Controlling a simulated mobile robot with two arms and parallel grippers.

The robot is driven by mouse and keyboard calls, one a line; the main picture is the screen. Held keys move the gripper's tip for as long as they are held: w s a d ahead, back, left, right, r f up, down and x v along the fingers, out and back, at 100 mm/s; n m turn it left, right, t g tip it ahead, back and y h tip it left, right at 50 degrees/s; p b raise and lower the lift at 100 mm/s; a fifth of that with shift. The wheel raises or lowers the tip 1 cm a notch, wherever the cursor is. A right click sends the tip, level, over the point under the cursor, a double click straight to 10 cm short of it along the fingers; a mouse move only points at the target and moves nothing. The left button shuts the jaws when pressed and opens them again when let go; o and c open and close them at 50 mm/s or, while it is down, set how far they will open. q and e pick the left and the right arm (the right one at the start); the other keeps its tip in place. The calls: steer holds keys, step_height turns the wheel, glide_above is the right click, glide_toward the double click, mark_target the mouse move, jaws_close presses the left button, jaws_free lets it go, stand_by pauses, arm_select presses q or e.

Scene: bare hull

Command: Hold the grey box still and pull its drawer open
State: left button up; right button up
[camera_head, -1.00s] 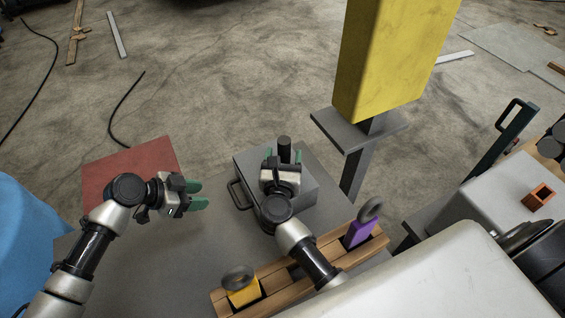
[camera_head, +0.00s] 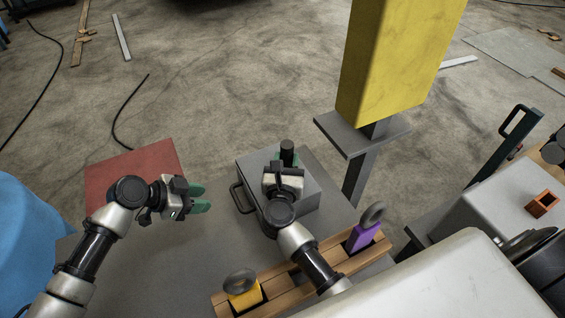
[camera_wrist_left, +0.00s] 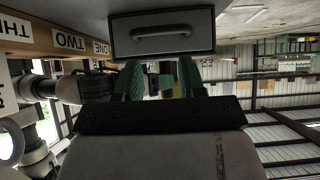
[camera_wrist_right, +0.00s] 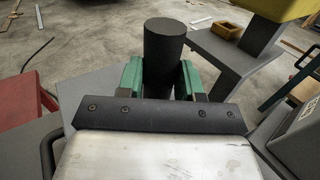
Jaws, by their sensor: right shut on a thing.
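The grey box (camera_head: 313,190) stands on the grey table, with its drawer handle (camera_head: 237,198) on the left side. The left wrist view shows the drawer front (camera_wrist_left: 200,38) and its bar handle (camera_wrist_left: 161,31); the drawer looks closed. My right gripper (camera_head: 286,162) is above the box, shut on the dark upright knob (camera_wrist_right: 166,55) on its top. My left gripper (camera_head: 201,198) is open and empty, left of the handle and apart from it, with its green fingers pointing toward it.
A wooden rack (camera_head: 290,298) with a yellow block (camera_head: 243,294) and a purple block (camera_head: 362,238) lies at the table's near side. A red mat (camera_head: 120,165) lies at the left. A yellow post (camera_head: 395,60) rises behind. Bare grey tabletop (camera_head: 170,255) lies below the left gripper.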

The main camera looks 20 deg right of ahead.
arm_select(q)
steer(key=m, duration=0.1)
steer(key=m+t+y, duration=0.4)
steer(key=m+y, duration=0.5)
steer(key=m, duration=0.7)
glide_toward(238, 203)
steer(key=x, duration=0.8)
steer(key=shift+w+f, duration=0.1)
steer(key=shift+f, duration=0.15)
jaws_close()
